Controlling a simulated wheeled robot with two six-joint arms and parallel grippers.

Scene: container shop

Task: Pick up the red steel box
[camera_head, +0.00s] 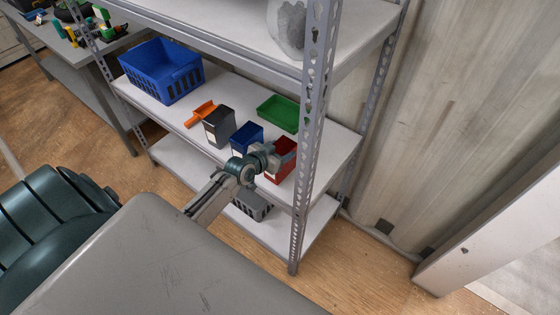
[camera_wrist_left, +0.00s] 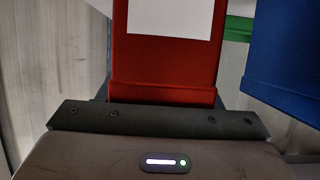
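The red steel box (camera_head: 283,160) stands on the middle shelf, near the front right post. My left gripper (camera_head: 268,158) is right at its front left side and hides part of it. In the left wrist view the red box (camera_wrist_left: 163,70) is straight ahead and close, with a white label on its face. A dark bar of my left gripper (camera_wrist_left: 160,119) crosses in front of its lower edge. The fingertips do not show clearly, and I cannot tell whether they touch the box. My right gripper is not in view.
A blue box (camera_head: 247,138) stands close left of the red one, with a black box (camera_head: 219,126) and an orange scoop (camera_head: 201,115) further left. A green tray (camera_head: 278,113) lies behind. The perforated front post (camera_head: 312,130) is close on the right. A blue crate (camera_head: 161,71) stands far left.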

